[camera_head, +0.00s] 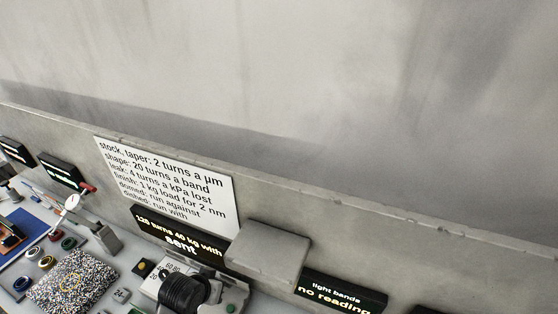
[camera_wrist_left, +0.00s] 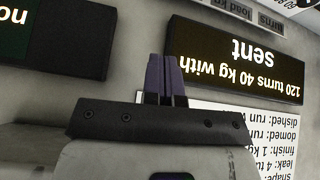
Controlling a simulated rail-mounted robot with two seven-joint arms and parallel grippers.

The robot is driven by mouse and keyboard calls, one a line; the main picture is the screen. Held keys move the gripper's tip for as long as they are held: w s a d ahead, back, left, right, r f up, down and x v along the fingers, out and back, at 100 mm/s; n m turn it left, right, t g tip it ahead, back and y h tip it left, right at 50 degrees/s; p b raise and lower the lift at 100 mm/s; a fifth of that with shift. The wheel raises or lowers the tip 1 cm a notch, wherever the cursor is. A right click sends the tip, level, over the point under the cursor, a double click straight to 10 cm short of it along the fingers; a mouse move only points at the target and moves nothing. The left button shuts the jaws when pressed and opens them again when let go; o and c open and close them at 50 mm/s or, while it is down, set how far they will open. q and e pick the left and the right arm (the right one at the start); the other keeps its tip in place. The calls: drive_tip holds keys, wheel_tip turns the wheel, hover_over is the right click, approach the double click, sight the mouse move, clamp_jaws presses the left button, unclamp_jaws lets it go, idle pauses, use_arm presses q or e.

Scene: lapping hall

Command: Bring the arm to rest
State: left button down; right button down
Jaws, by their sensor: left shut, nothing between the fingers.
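My left gripper (camera_wrist_left: 165,62) shows in the left wrist view, its two purple fingers shut together with nothing between them. They point at the grey wall, between two dark display boards. I cannot make out its fingers in the head view. A pale grey block (camera_head: 268,252) there, between the same two boards, may be part of my arm. My right gripper is in neither view.
A display board reading "sent" (camera_head: 178,240) also shows upside down in the wrist view (camera_wrist_left: 235,60). The "no reading" board (camera_head: 340,294) is to its right. A white notice (camera_head: 170,185) leans at the wall. A crowded bench (camera_head: 95,250) lies lower left.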

use_arm(q)
drive_tip(key=s+a+r+t+y, duration=0.1)
drive_tip(key=s+a+r, duration=0.1)
drive_tip(key=s, duration=0.6)
drive_tip(key=s+a+r+t+y, duration=0.1)
drive_tip(key=s+r, duration=0.2)
drive_tip(key=s, duration=0.4)
drive_tip(key=s+a+f+n+g, duration=0.1)
drive_tip(key=s+f+g, duration=0.1)
drive_tip(key=s+f, duration=0.5)
drive_tip(key=s+f+g, duration=0.2)
drive_tip(key=s+g, duration=0.1)
drive_tip(key=s, duration=0.9)
wheel_tip(320, 180, up, 12)
drive_tip(key=p, duration=1.3)
drive_tip(key=shift+w, duration=0.35)
